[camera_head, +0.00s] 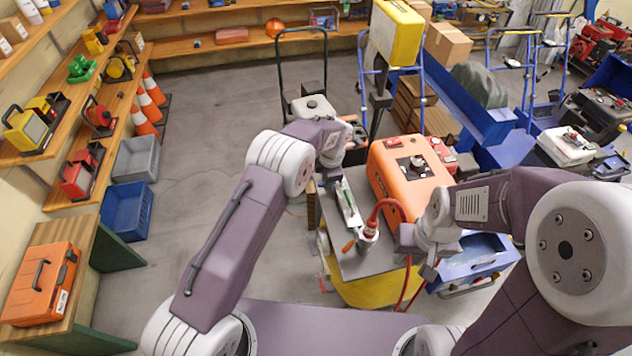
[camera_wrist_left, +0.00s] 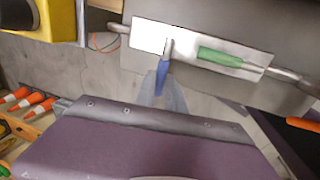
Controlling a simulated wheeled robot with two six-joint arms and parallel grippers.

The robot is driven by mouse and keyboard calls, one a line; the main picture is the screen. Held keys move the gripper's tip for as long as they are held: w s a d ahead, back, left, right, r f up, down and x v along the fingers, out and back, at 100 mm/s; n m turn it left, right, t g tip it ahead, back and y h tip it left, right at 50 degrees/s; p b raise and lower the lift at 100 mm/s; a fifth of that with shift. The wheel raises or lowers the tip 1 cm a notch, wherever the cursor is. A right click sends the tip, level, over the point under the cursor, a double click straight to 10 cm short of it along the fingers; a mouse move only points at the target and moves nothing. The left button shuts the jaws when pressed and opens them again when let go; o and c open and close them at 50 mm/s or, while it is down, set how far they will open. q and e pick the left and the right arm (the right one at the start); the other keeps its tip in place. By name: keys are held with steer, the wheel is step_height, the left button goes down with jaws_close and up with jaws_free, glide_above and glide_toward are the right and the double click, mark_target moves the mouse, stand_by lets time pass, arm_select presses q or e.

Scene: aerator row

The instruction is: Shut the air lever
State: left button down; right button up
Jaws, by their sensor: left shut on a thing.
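A pale plate (camera_head: 348,203) lies along the left side of the grey bench top. A green-handled lever (camera_wrist_left: 222,58) and a blue-handled lever (camera_wrist_left: 162,76) are on this plate in the left wrist view. I cannot read which one is the air lever. My left gripper (camera_head: 333,174) is at the far end of the plate, shut on the blue-handled lever; the arm hides this grip in the head view. My right gripper (camera_head: 428,268) hangs near the right side of the bench by red hoses. Its fingers are too small to judge.
An orange machine (camera_head: 408,172) stands on the grey bench top (camera_head: 352,266). Shelves and orange cones (camera_head: 144,121) line the left; the floor (camera_head: 220,120) there is open.

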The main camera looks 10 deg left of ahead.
stand_by(0.3)
arm_select(q)
steer(key=c, duration=1.4)
jaws_free()
steer(key=shift+d, duration=0.1)
steer(key=shift+s+r, duration=0.1)
steer(key=shift+r, duration=0.25)
step_height(320, 180, up, 8)
steer(key=s+b, duration=0.1)
steer(key=b, duration=0.1)
steer(key=shift+s+d, duration=0.25)
steer(key=shift+s, duration=0.05)
steer(key=shift+r, duration=0.1)
